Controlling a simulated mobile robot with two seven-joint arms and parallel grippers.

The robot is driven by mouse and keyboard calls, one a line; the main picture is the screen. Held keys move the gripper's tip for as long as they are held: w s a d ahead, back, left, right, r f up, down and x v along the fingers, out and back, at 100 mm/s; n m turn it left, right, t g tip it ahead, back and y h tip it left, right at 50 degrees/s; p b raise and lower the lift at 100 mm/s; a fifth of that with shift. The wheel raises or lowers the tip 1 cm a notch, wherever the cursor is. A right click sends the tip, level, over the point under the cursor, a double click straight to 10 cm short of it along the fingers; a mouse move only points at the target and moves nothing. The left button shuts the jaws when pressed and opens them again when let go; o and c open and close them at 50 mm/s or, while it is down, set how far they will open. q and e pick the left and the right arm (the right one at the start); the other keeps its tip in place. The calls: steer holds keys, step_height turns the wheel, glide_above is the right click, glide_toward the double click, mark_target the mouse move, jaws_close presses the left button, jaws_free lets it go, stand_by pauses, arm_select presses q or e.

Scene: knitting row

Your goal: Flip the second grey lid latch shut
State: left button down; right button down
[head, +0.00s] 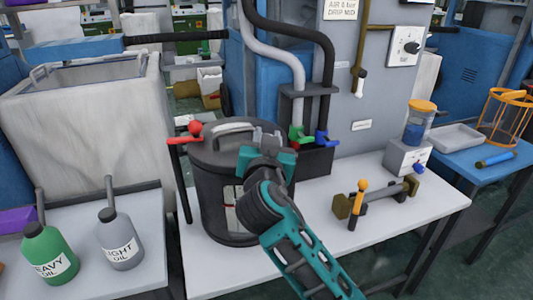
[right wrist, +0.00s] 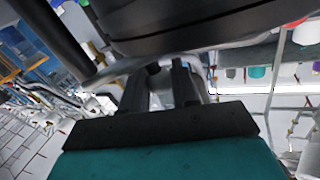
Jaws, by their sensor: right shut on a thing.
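A dark grey drum (head: 222,195) with a round lid and a pale lid handle (head: 232,127) stands on the white table. My right gripper (head: 266,138) is at the right side of the lid rim, its arm coming in from the lower right. It is shut on a grey latch part, mostly hidden by the gripper in the head view. In the right wrist view the two dark fingers (right wrist: 163,88) are close to a grey curved metal piece (right wrist: 150,66) just under the dark lid rim (right wrist: 200,25). My left gripper is not in view.
A red ball-ended lever (head: 194,128) stands at the drum's left. Hoses with a green valve (head: 300,134) and a blue valve (head: 324,137) are close behind the gripper.

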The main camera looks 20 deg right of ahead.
steer(key=m+g+h+b, duration=0.1)
steer(key=h+b, duration=0.1)
steer(key=w+m+g+h+b, duration=0.1)
steer(key=h+b, duration=0.1)
steer(key=d+m+g+h+b, duration=0.1)
steer(key=m+b, duration=0.1)
steer(key=shift+w+d+f+h, duration=0.1)
steer(key=shift+w+f+h, duration=0.05)
steer(key=shift+w+h, duration=0.2)
steer(key=shift+d+m+g+h+b, duration=0.15)
steer(key=shift+m+g+h+b, duration=0.15)
steer(key=shift+m+g+h, duration=0.1)
steer(key=c, duration=0.9)
jaws_free()
steer(key=shift+r, duration=0.2)
